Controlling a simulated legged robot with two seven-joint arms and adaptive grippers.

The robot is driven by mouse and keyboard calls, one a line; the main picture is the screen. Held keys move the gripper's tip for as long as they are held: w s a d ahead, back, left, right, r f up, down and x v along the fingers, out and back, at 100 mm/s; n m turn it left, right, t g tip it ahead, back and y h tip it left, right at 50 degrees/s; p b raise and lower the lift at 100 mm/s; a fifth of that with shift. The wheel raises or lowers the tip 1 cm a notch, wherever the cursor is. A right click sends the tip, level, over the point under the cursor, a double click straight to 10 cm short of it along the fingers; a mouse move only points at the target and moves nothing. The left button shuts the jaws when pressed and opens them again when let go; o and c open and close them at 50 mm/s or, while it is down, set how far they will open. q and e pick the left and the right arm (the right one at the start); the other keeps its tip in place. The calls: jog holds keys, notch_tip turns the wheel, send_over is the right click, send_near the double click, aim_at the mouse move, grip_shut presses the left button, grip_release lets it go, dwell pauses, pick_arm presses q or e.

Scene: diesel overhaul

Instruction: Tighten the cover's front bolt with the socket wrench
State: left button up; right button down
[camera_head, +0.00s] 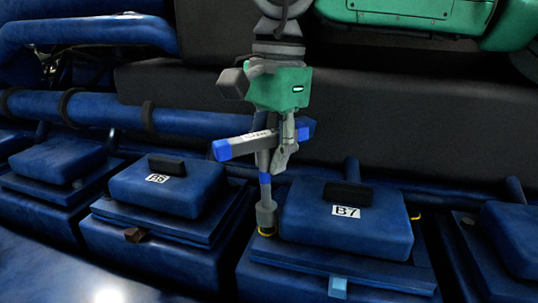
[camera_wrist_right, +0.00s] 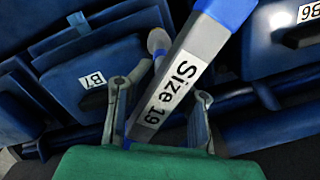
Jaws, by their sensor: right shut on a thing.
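My right gripper (camera_head: 274,146), with a green body, is shut on the socket wrench (camera_head: 236,145). The wrench has a grey handle with blue ends; its label reads "Size 19" in the right wrist view (camera_wrist_right: 172,88). Its shaft points down, and the socket (camera_head: 266,214) is at a yellow ring (camera_head: 267,232) beside the left edge of the cover B7 (camera_head: 345,222). The bolt under the socket is hidden, so I cannot tell whether the socket is seated. Another yellow ring (camera_head: 415,216) shows at the cover's right edge. My left gripper is not in view.
A neighbouring blue cover, B6 (camera_head: 165,190), stands to the left, and another cover (camera_head: 517,235) to the right. A light-blue tab (camera_head: 338,287) is in front of B7. A blue pipe (camera_head: 120,112) runs behind the covers. Gaps between covers are narrow.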

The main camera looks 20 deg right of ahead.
jog(key=shift+n, duration=0.9)
jog(key=shift+w+d+y, duration=0.25)
jog(key=shift+y, duration=0.05)
jog(key=shift+g, duration=0.3)
jog(key=shift+f, duration=0.75)
jog(key=m, duration=0.3)
jog(key=shift+s+m, duration=0.2)
jog(key=shift+m, duration=0.2)
jog(key=shift+n, duration=0.4)
jog(key=shift+r, duration=0.1)
